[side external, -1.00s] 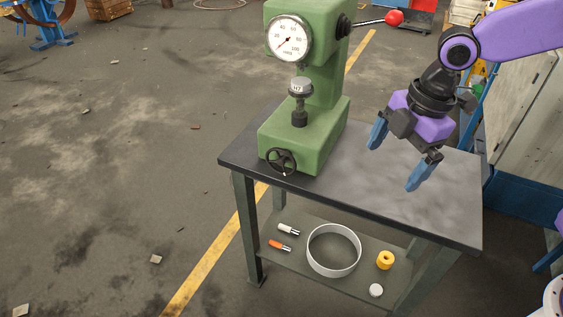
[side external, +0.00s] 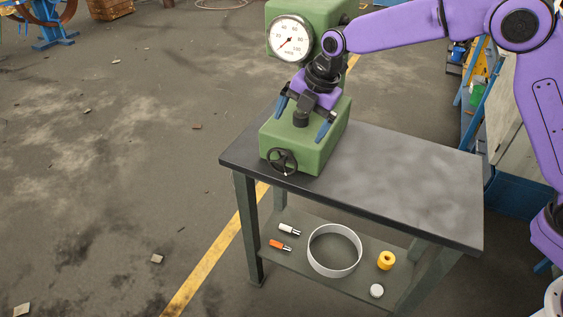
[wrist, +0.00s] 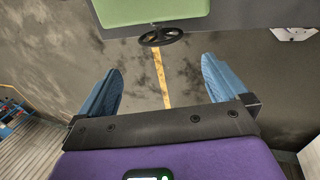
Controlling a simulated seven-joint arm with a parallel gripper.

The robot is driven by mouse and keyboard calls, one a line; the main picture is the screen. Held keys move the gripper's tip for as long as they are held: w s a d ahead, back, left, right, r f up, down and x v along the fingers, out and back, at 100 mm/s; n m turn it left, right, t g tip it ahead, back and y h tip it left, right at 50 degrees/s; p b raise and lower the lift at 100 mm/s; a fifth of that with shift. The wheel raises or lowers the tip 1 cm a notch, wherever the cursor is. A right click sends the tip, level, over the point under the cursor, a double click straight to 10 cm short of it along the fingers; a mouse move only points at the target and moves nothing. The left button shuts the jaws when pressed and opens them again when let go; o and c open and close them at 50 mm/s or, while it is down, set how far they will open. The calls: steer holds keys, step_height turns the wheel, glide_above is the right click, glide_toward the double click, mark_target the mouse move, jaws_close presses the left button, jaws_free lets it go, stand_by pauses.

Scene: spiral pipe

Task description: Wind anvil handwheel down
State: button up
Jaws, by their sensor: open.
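The black anvil handwheel (side external: 282,161) is on the lower front face of the green hardness tester (side external: 295,145), which stands at the left end of the bench. In the wrist view the handwheel (wrist: 160,37) shows beyond the fingertips, near the top middle, below the tester's green base (wrist: 150,10). My purple gripper (side external: 301,124) is above the tester's base, in front of the anvil post, higher than the handwheel and apart from it. Its two blue fingers are spread and empty; they also show in the wrist view (wrist: 160,68). My gripper hides the anvil top.
The tester's dial (side external: 291,38) is just above and behind my wrist. The dark bench top (side external: 410,185) is clear to the right. The lower shelf holds a grey ring (side external: 335,272), a yellow spool (side external: 386,260) and small parts. A yellow line (side external: 215,255) crosses the floor.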

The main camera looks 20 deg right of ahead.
mark_target(277, 172)
steer(key=x, duration=1.5)
steer(key=shift+a+f, duration=0.1)
steer(key=shift+f, duration=0.2)
steer(key=shift+c, duration=0.3)
steer(key=c, duration=0.7)
